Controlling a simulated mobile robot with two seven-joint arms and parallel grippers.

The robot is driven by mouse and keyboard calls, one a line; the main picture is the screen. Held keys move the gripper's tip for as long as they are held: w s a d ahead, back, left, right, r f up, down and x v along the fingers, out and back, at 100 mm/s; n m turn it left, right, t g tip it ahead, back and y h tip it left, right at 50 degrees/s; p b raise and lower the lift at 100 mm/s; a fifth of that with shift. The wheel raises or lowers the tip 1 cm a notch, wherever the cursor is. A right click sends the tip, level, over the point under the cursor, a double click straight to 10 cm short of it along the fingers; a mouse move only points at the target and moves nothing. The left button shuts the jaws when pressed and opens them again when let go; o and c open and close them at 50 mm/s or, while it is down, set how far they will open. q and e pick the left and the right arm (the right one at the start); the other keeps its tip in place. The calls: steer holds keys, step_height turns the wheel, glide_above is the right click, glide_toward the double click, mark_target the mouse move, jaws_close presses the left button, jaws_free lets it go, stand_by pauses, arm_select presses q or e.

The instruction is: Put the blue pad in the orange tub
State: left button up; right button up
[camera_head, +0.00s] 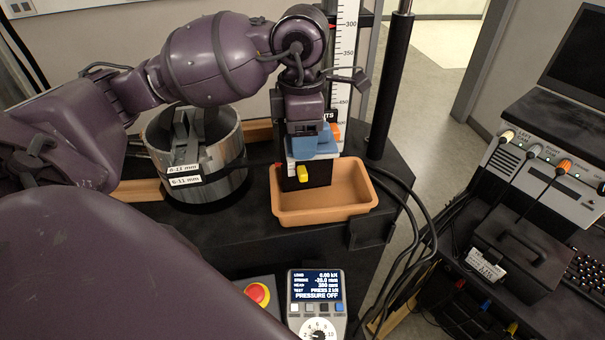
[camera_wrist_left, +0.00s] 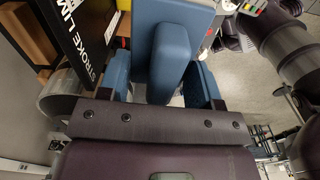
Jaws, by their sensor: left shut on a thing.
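The blue pad (camera_head: 318,150) is held in my left gripper (camera_head: 308,140), whose arm comes in from the left. In the left wrist view the blue pad (camera_wrist_left: 172,55) stands between the two blue fingers. The orange tub (camera_head: 325,212) sits on the black bench below the gripper, toward the front. The gripper and pad appear above the tub's back edge; their exact height over it is hard to tell. My right gripper is not seen.
A steel cylinder fixture (camera_head: 195,155) stands left of the tub. A black post (camera_head: 389,85) and a ruler scale (camera_head: 345,60) rise behind it. Cables (camera_head: 408,215) run along its right side. A control panel (camera_head: 317,290) and a red button (camera_head: 257,294) are in front.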

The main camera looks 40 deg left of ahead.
arm_select(q)
steer(key=shift+f, duration=4.9)
steer(key=shift+f+b, duration=0.2)
steer(key=shift+b, duration=0.2)
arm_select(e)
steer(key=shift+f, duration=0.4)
arm_select(q)
steer(key=shift+f, duration=0.2)
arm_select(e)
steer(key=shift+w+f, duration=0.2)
